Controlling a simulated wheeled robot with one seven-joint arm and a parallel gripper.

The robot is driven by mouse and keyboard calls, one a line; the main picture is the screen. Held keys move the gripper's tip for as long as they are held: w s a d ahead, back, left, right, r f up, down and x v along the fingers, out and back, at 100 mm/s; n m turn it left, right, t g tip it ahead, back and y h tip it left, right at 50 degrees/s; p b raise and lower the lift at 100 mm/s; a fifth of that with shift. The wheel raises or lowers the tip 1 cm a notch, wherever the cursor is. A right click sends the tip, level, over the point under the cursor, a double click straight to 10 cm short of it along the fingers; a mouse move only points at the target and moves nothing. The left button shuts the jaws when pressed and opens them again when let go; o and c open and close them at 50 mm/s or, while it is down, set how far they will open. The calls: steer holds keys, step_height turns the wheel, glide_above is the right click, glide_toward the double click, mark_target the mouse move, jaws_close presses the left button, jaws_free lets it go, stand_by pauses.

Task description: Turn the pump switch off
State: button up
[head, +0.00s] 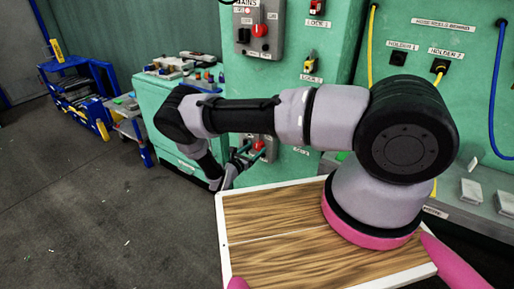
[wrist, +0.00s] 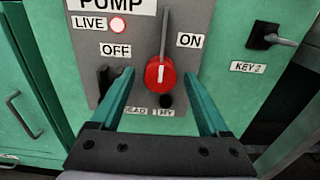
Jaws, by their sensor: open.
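The pump switch is a red knob (wrist: 158,73) with a short white mark, on a grey panel (wrist: 186,20) labelled PUMP. A thin grey upright piece rises above the knob, between the OFF label on the left and the ON label on the right. My gripper (wrist: 160,78) is open, with one teal finger to the left of the knob and one to the right, and gaps showing on both sides in this view. In the head view the pump panel (head: 270,150) is partly hidden by my gripper (head: 246,154).
A black keyhole sits below the knob, beside a partly covered label. A key in a KEY 2 holder (wrist: 270,38) is to the right. The mains panel (head: 271,17) with its own red knob is above. A wooden-topped tray (head: 270,225) is in front of me.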

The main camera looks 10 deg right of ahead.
steer(key=shift+x, duration=1.15)
jaws_close()
stand_by(0.6)
